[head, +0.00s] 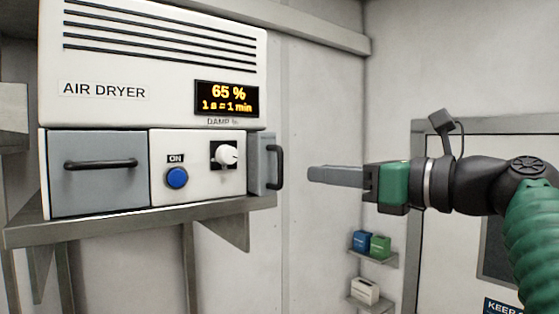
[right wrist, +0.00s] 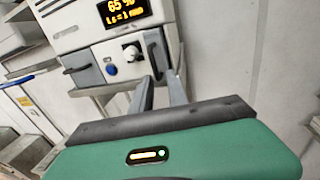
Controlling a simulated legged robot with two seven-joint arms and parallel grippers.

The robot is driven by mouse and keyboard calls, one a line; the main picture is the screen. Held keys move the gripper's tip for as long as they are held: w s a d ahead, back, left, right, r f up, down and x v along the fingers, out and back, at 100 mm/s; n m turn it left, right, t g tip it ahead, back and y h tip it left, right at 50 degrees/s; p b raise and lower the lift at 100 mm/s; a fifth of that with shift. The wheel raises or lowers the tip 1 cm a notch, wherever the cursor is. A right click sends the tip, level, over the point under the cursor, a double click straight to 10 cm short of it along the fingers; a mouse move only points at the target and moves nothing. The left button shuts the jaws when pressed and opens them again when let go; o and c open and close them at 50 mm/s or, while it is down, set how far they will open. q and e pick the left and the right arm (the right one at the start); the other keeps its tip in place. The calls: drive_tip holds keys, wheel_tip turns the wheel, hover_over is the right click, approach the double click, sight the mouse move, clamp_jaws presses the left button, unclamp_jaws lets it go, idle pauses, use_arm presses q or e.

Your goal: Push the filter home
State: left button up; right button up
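The air dryer (head: 170,110) is a white box with dark vents and a display reading 65 %. A grey block with a black upright handle, which looks like the filter (head: 257,165), sits at the right end of its lower front. It stands out past the white panel; how deep it sits I cannot tell. It also shows in the right wrist view (right wrist: 165,45). My right gripper (head: 312,173) points at the handle from the right, apart from it. In the right wrist view its two fingers (right wrist: 160,80) are apart with nothing between them. My left gripper is not in view.
A grey drawer (head: 98,187) with a black bar handle is at the dryer's left. A blue button (head: 177,178) and a white knob (head: 228,155) are close to the filter. The metal shelf (head: 120,229) carries the dryer. Small boxes (head: 372,243) stand on wall shelves lower right.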

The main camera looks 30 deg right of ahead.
sight(280, 168)
drive_tip(key=p+x, duration=0.1)
drive_tip(key=x, duration=0.2)
drive_tip(key=a+p+x, duration=0.1)
drive_tip(key=x, duration=0.2)
drive_tip(key=p+x, duration=0.1)
drive_tip(key=x, duration=0.2)
drive_tip(key=shift+s+a+r+p, duration=0.1)
drive_tip(key=shift+a+r+p, duration=0.15)
drive_tip(key=shift+p, duration=0.05)
drive_tip(key=shift+a, duration=0.15)
drive_tip(key=shift+w+d+f, duration=0.2)
drive_tip(key=shift+w+d, duration=0.1)
drive_tip(key=shift+c, duration=0.3)
drive_tip(key=shift+d, duration=0.3)
clamp_jaws()
drive_tip(key=shift+a, duration=0.2)
drive_tip(key=shift+r, duration=0.1)
